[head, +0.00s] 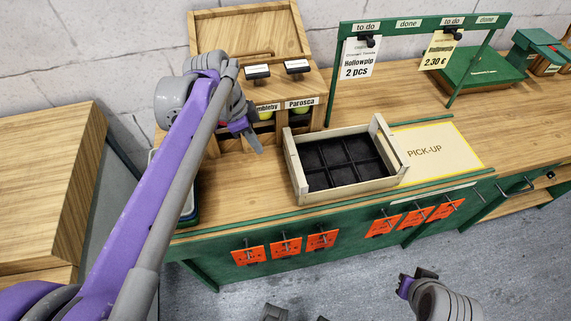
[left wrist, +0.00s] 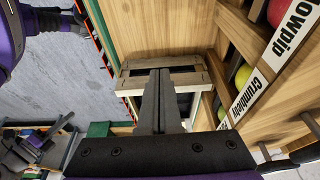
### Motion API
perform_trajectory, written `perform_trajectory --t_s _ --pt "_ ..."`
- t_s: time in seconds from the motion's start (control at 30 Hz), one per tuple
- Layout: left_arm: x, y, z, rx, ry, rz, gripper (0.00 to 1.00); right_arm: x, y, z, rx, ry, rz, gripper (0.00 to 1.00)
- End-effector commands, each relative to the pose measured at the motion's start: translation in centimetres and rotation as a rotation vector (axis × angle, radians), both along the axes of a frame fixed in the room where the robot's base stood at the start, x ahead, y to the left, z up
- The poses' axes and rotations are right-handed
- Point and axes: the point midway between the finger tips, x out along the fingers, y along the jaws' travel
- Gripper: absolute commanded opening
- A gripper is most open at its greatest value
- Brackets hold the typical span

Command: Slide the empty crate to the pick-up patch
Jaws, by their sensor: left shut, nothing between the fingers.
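The empty crate (head: 345,193), pale wood with dark compartments inside, sits on the wooden counter. Its right end is at the left edge of the pick-up patch (head: 440,148), a cream sheet with a yellow border. My left gripper (head: 256,144) is shut and empty, above the counter to the left of the crate and apart from it. In the left wrist view the shut fingers (left wrist: 160,78) point towards the crate's near end wall (left wrist: 137,84) and hide part of it.
Apple bins (head: 300,103) with label strips stand behind the crate. A green frame (head: 331,85) with hanging cards stands behind the patch, beside a green board (head: 474,70). Orange tags (head: 322,240) hang on the green counter front. Counter left of the crate is clear.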

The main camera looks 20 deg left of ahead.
Motion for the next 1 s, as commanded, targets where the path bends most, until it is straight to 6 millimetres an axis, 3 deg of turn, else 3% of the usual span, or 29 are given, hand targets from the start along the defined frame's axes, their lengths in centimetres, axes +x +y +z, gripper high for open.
perform_trajectory --t_s 0.17,0.6,0.8,1.0 --pt "0.4 -0.2 -1.2 -0.002 -0.002 -0.022 0.0 0.0 0.0 -0.2 0.0 0.001 0.0 0.0" --pt "1.8 -2.3 -9.7 -0.001 -0.002 -0.021 0.0 -0.2 0.0 -1.1 0.0 0.005 0.0 0.0" --pt "3.4 -4.8 -9.4 -0.002 -0.003 -0.022 0.0 -0.1 0.0 -0.6 0.0 0.003 0.0 0.0" --pt "4.0 -5.6 -9.4 -0.001 -0.002 -0.019 0.0 -0.1 0.0 -0.6 0.0 0.002 0.0 0.0"
